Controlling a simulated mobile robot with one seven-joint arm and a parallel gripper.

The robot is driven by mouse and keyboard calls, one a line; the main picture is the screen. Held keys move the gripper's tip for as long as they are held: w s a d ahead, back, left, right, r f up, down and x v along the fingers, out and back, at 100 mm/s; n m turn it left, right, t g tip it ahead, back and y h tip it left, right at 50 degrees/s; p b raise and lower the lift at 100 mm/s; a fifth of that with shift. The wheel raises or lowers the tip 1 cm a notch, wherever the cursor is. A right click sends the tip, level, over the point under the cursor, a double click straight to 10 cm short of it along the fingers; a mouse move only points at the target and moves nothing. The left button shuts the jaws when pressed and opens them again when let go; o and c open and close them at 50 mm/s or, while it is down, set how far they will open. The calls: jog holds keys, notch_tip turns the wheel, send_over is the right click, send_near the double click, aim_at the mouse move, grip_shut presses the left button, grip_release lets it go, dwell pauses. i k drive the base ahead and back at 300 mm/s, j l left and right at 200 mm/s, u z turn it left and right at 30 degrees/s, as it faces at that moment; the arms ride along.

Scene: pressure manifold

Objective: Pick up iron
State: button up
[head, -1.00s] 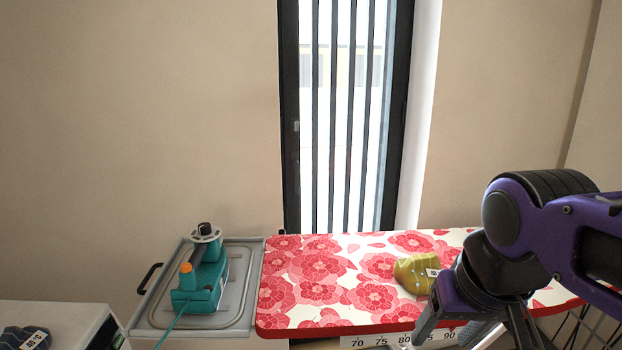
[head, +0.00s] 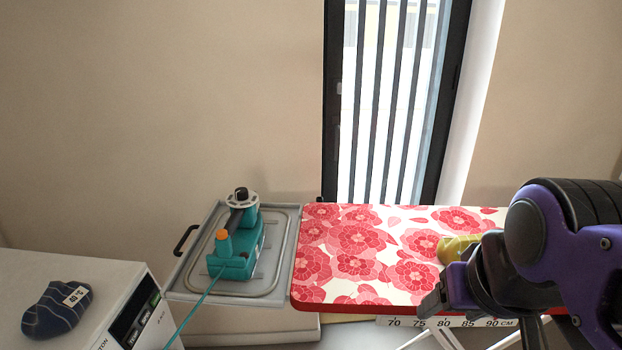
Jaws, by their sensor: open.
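The iron (head: 240,246) is teal with an orange knob and a dark and grey top part. It sits on the grey tray-like rest (head: 180,288) left of the ironing board, and a teal cord runs from it down to the lower left. My gripper (head: 428,304) is at the right, near the front edge of the board and well right of the iron. It is open and apart from the iron. My arm partly hides the gripper's fingers.
The ironing board (head: 318,268) has a red floral cover. A yellow-green cloth (head: 455,247) lies on it, partly hidden by my arm. A window stands behind.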

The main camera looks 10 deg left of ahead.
aim_at(240, 251)
jog(key=l+z, duration=0.2)
jog(key=z, duration=0.25)
jog(key=i+u, duration=0.1)
jog(key=u, duration=1.55)
jog(key=k+j+z, duration=0.3)
jog(key=j, duration=0.2)
jog(key=k+j+z, duration=0.25)
jog(key=j, duration=0.25)
jog(key=i+l+u, duration=0.2)
jog(key=l, duration=0.15)
jog(key=i+l+u, duration=0.2)
jog(key=l, duration=0.15)
jog(key=i+l+u, duration=0.2)
jog(key=l, duration=0.15)
jog(key=k, duration=0.05)
